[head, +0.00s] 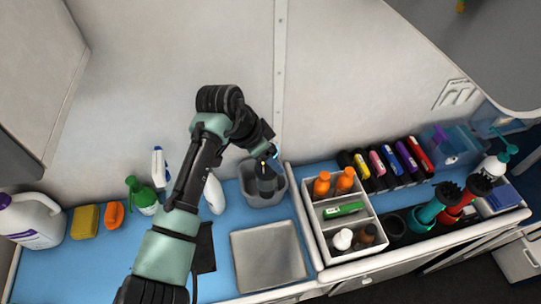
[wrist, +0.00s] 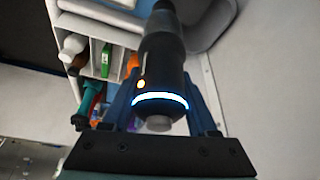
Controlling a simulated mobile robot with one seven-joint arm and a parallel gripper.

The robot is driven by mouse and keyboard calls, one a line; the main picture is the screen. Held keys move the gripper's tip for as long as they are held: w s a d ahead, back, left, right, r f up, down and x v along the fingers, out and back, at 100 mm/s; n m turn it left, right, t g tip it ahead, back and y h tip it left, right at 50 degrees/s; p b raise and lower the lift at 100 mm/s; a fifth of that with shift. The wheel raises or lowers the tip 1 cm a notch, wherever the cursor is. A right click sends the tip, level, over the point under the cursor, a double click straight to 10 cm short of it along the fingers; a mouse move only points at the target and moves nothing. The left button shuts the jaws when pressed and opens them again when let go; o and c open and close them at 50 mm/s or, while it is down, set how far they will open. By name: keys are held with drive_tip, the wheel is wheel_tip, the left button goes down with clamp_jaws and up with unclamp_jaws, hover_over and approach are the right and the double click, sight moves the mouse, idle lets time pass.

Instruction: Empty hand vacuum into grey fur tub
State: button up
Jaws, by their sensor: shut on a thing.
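My gripper (head: 268,154) is shut on the dark hand vacuum (head: 265,178), gripping its body near the end with the lit blue ring. In the wrist view the hand vacuum (wrist: 160,68) runs away between the two fingers of my gripper (wrist: 162,100), its narrow end pointing at the grey tub. The grey fur tub (head: 264,200) stands on the blue counter against the wall. In the head view the vacuum's lower part appears over or inside the tub's opening. The tub (wrist: 218,18) also shows at the top of the wrist view. Its contents are hidden.
A grey square tray (head: 268,256) lies in front. A white spray bottle (head: 214,194) and a green one (head: 141,196) stand left. The wall is close behind.

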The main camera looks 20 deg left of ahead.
drive_tip(key=shift+r, duration=0.15)
drive_tip(key=shift+r+p, duration=0.9)
drive_tip(key=shift+f+b, duration=0.65)
drive_tip(key=shift+f, duration=0.5)
idle(1.5)
drive_tip(key=shift+r+p, duration=2.85)
drive_tip(key=shift+r, duration=0.25)
